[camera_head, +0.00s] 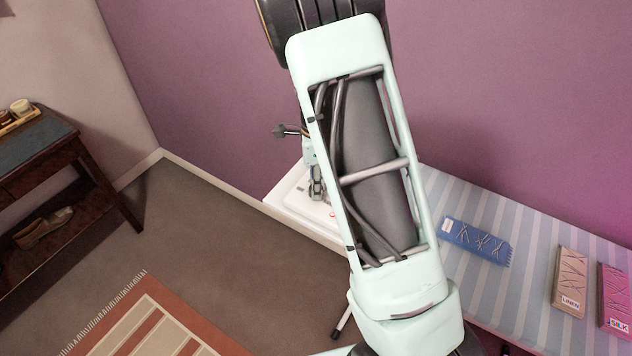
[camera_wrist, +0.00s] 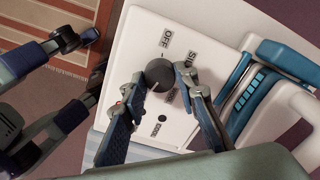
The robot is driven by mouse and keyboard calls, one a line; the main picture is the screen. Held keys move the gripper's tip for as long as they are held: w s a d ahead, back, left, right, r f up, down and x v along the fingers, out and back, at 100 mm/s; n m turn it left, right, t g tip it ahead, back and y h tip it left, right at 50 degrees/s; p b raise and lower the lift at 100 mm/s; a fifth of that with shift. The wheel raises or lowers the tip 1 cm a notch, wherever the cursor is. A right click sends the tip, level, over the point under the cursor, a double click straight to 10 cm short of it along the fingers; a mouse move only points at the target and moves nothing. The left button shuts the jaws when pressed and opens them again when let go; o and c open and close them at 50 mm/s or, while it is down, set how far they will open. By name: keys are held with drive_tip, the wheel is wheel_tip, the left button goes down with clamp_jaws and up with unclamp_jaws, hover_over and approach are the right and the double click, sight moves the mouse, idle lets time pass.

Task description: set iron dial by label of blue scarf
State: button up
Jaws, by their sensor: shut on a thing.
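The iron dial (camera_wrist: 160,74) is a dark round knob on a white panel (camera_wrist: 130,60) in the wrist view. My gripper (camera_wrist: 161,77) is shut on it, one finger on each side. It also shows in the head view (camera_head: 317,188), partly behind my arm. Printed labels surround the dial: OFF (camera_wrist: 164,36), one that looks like SILK (camera_wrist: 190,58), and others partly hidden by my finger. The blue scarf (camera_head: 480,242) lies folded on the striped board in the head view. Its white label (camera_head: 447,226) is too small to read.
A tan bundle (camera_head: 570,277) labelled LINEN and a pink one (camera_head: 614,290) labelled SILK lie on the striped board (camera_head: 520,290). A blue and white iron (camera_wrist: 270,80) stands beside the panel. A dark wooden table (camera_head: 60,150) is at the left.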

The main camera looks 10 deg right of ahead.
idle(0.3)
drive_tip(key=o, duration=1.2)
drive_tip(key=shift+c, duration=0.2)
wheel_tip(320, 180, up, 12)
